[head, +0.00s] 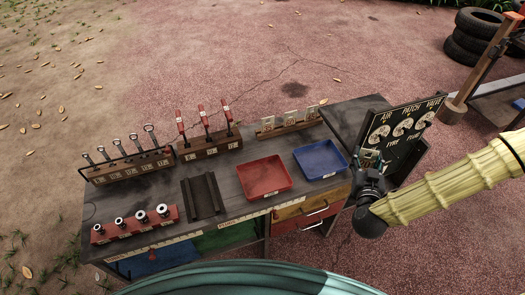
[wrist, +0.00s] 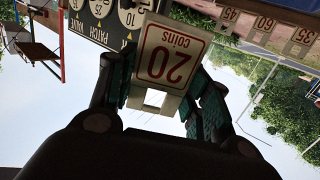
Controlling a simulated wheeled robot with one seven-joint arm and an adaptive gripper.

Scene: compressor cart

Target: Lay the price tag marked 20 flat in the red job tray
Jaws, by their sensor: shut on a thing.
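The white price tag (wrist: 172,52) with a red border, marked "20 coins", fills the middle of the wrist view, where it appears upside down. My gripper (wrist: 160,92) is shut on it, with a teal-padded finger at either side. In the head view my gripper (head: 369,158) is in front of the dark price board at the cart's right end. The held tag is too small there to read. The red job tray (head: 264,190) lies on the bench top, left of my gripper. It looks empty, with a small white label on its front.
A blue tray (head: 320,160) sits between the red tray and my gripper. The price board (head: 405,122) stands close behind my gripper. A wooden rack with cards (head: 288,124), red-handled tools (head: 207,135), wrenches (head: 125,160) and a socket rail (head: 135,225) occupy the bench.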

